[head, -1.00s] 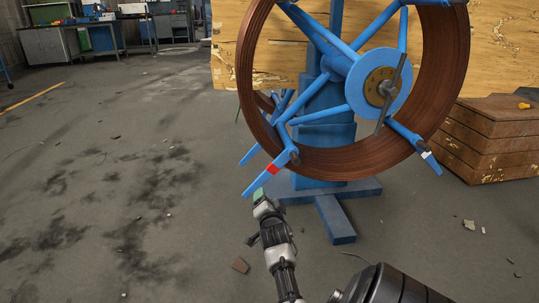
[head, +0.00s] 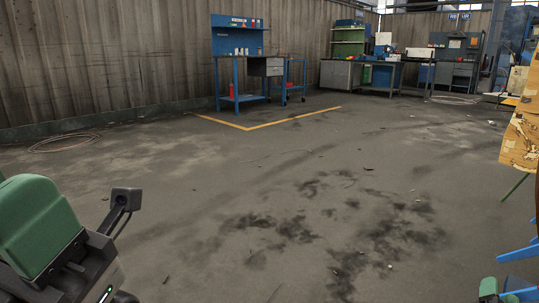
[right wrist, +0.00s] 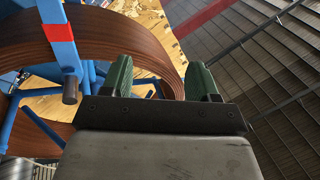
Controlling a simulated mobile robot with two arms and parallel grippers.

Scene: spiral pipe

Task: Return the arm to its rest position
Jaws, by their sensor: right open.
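My right gripper (head: 499,292) shows at the bottom right edge of the head view, its green fingertips beside a blue arm of the reel (head: 519,254). In the right wrist view its two green fingers (right wrist: 162,82) stand apart with nothing between them. The brown coil (right wrist: 115,32) and a blue spoke (right wrist: 54,30) with a red band lie beyond them, to the left. A large green and black part of my left arm fills the lower left corner of the head view; its fingertips cannot be made out. Most of the reel is outside the head view.
A blue workbench (head: 238,66) stands by the back wall, with more benches (head: 365,72) further right. A yellow line (head: 245,128) and a coiled hose (head: 63,142) lie on the floor. A wooden panel (head: 522,135) stands at the right edge. The middle floor is open.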

